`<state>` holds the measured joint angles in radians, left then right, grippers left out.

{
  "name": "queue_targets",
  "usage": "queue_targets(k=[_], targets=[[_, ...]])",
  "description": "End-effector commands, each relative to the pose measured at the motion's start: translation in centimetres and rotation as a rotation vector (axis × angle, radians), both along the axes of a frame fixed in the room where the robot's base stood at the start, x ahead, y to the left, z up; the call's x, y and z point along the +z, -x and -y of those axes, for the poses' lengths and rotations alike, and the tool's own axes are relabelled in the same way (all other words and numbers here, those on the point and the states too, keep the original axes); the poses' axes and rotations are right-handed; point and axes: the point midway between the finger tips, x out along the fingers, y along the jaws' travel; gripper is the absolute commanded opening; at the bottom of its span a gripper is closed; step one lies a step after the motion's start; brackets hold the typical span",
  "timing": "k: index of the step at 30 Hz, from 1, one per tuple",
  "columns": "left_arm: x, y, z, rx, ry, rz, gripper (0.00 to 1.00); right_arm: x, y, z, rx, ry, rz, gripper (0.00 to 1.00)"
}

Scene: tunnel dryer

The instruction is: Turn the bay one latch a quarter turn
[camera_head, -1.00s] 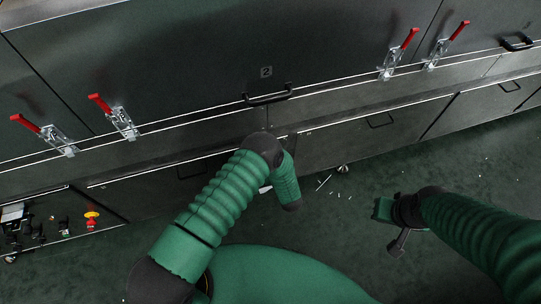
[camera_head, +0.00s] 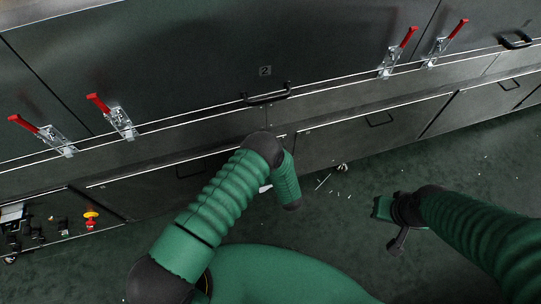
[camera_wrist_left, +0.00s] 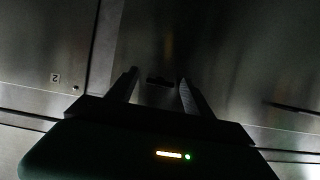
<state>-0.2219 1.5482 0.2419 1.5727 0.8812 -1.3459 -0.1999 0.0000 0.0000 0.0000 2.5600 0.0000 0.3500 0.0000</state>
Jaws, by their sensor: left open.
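Red-handled toggle latches sit along the dark panel fronts in the head view: a left pair (camera_head: 45,135) (camera_head: 118,115) and a right pair (camera_head: 398,52) (camera_head: 444,44). All their red levers point up. I cannot tell which one belongs to bay one. My left gripper (camera_wrist_left: 160,88) shows in the left wrist view with its two fingers apart and nothing between them. A small dark fitting (camera_wrist_left: 160,79) on a metal panel shows beyond the fingers. The head view does not show the left fingertips. My right gripper (camera_head: 388,222) hangs above the floor, away from the panels; its jaws are unclear.
A panel marked 2 (camera_head: 265,71) has a dark bar handle (camera_head: 267,97). The 2 label (camera_wrist_left: 55,78) also shows in the wrist view. A lower left compartment (camera_head: 45,225) holds small parts and a red-and-yellow button (camera_head: 91,218). Green floor (camera_head: 450,180) is mostly clear, with small pale scraps.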

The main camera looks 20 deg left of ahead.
Motion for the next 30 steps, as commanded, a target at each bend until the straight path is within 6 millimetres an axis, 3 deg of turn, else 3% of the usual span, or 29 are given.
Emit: queue_targets(k=[5,18,24,30], targets=[[1.2,1.8,1.3,-0.002,0.0,-0.001,0.6,0.9,0.0,0.0,0.0,0.0,0.0,0.0],[5.7,11.0,7.7,-0.005,0.0,-0.002,0.6,3.3,0.0,0.0,0.0,0.0,0.0,0.0],[6.3,12.7,8.8,-0.002,0.0,-0.002,0.6,3.5,0.0,0.0,0.0,0.0,0.0,0.0],[6.3,12.8,8.9,0.0,0.0,-0.002,0.6,3.4,0.0,0.0,0.0,0.0,0.0,0.0]])
